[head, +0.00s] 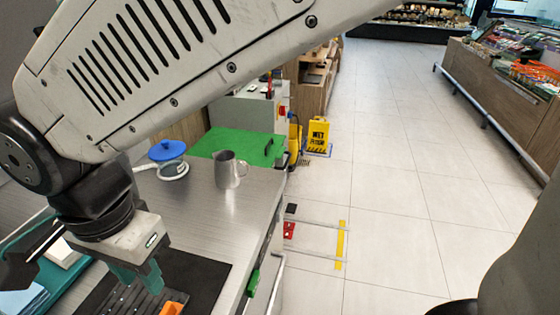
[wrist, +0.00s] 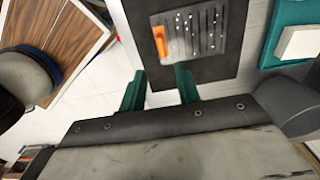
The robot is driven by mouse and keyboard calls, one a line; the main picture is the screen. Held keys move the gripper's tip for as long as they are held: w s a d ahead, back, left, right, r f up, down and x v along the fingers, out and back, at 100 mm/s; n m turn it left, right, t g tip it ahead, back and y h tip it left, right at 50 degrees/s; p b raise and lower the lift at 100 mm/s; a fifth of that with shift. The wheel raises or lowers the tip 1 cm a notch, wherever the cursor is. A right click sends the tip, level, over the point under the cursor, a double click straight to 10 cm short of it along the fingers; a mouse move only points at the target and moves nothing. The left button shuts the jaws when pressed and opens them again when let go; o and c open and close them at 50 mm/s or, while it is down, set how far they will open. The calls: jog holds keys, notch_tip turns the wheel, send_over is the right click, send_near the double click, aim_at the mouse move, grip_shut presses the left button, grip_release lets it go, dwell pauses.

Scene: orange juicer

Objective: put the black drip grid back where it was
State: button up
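The black drip grid (head: 128,298) lies on a dark mat on the steel counter, at the bottom of the head view. It is slotted, with an orange handle (head: 172,309) at one side. In the wrist view the grid (wrist: 208,36) shows light spots through its slots, and its orange handle (wrist: 160,44) is at its left. My gripper (head: 137,275) has teal fingers and is above the mat near the grid. In the wrist view my gripper (wrist: 159,80) is open and empty, its fingertips just short of the handle. Whether the fingers touch the grid cannot be told.
A steel jug (head: 229,170) and a blue-lidded clear container (head: 168,155) stand further back on the counter (head: 190,210). A green board (head: 240,146) lies behind them. A teal tray with a white block (wrist: 300,42) is beside the mat. The floor at right is mostly clear.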

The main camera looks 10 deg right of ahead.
jog(key=w+d+r+n, duration=0.1)
jog(key=w+d+r, duration=0.15)
jog(key=d, duration=0.75)
jog(key=w+d+r+n, duration=0.15)
jog(key=w+d, duration=0.25)
jog(key=d, duration=0.7)
jog(key=s+d+n, duration=0.1)
jog(key=s+d, duration=0.1)
jog(key=d, duration=0.4)
jog(key=s+d+n, duration=0.1)
jog(key=s+d, duration=0.2)
jog(key=d, duration=0.3)
jog(key=s+d+f+n+t, duration=0.1)
jog(key=s+d, duration=0.1)
jog(key=d, duration=0.4)
jog(key=shift+s, duration=0.25)
